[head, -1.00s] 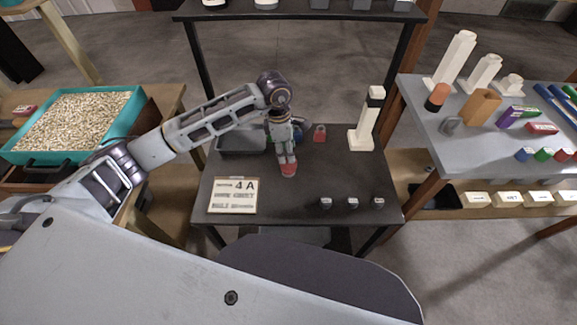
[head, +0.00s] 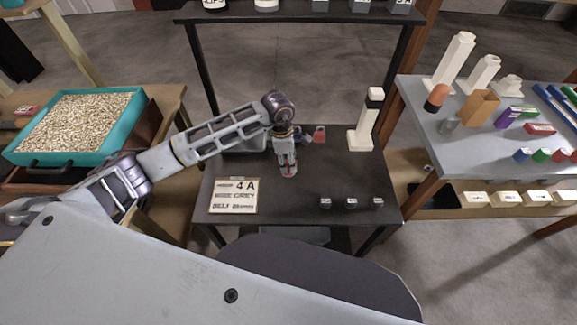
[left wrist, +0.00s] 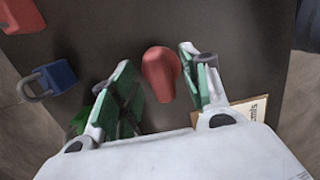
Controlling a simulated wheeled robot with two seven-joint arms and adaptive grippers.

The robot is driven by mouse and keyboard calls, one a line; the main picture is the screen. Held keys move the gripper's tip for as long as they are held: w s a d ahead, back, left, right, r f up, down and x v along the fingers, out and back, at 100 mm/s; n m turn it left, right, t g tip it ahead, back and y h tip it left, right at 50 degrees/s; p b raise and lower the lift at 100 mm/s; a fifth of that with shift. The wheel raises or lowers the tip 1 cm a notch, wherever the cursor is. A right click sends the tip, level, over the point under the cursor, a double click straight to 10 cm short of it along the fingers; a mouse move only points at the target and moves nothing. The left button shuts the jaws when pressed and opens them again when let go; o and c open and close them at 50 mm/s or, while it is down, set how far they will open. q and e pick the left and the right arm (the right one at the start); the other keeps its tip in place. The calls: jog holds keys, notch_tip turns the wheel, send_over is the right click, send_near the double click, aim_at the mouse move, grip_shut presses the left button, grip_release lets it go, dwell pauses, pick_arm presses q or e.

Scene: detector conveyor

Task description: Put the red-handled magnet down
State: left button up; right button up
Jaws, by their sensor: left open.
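The red handle of the magnet (left wrist: 160,72) stands on the dark table between the two fingers of my left gripper (left wrist: 156,62) in the left wrist view. The fingers are apart, with a gap on both sides of the handle. In the head view my left gripper (head: 288,172) points down at the middle of the table. Only a small bit of red shows between its fingers there, and the rest of the magnet is hidden. My right gripper is not in view.
A blue padlock (left wrist: 55,77) and a red padlock (head: 320,134) lie behind the gripper. A white post (head: 364,125) stands at the right, a sign card (head: 233,196) at front left and several small blocks (head: 351,202) at front right. A grey tray (head: 240,146) is behind the arm.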

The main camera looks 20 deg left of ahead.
pick_arm(q)
jog(key=shift+f, duration=0.4)
grip_shut()
dwell(0.4)
